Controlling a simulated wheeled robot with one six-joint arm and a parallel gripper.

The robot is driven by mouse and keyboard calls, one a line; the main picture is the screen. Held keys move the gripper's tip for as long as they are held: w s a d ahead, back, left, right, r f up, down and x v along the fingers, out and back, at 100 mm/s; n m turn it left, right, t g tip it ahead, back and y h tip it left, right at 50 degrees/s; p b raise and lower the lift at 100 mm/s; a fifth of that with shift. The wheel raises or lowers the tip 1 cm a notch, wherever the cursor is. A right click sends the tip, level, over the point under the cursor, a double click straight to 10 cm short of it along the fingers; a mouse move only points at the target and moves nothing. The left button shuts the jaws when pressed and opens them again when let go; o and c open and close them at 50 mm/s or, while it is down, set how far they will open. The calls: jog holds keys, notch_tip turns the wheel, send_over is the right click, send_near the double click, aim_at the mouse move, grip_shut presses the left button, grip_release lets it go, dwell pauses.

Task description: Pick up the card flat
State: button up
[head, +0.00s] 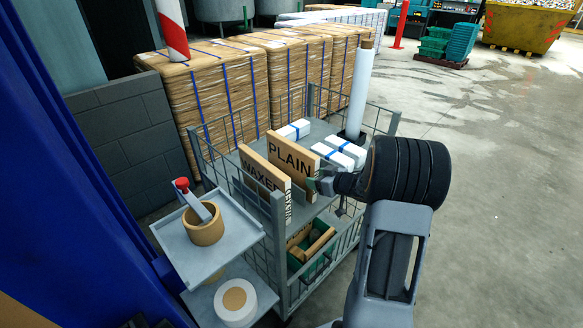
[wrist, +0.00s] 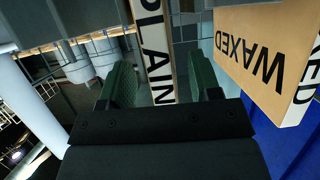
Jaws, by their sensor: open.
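Two brown card flats stand upright side by side on the upper shelf of a wire-sided cage trolley (head: 395,122). One is lettered PLAIN (head: 290,171) and the other, nearer and to the left, WAXED (head: 262,185). My gripper (head: 314,185) is open at the right-hand edge of the PLAIN flat. In the wrist view, the green pads of my gripper (wrist: 160,82) stand apart, with the lettered edge of the PLAIN flat (wrist: 155,50) appearing between them. Contact cannot be told. The WAXED flat (wrist: 262,55) lies outside the right pad.
White packs with blue bands (head: 338,152) and an upright white roll (head: 360,90) stand on the shelf behind. A green crate (head: 318,262) is below. A small grey tray (head: 182,238) holds a tape roll (head: 205,232) at left. Strapped stacks (head: 230,95) stand behind; floor at right is clear.

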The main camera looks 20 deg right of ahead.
jog(key=shift+x, duration=1.55)
jog(key=shift+c, duration=0.3)
grip_shut()
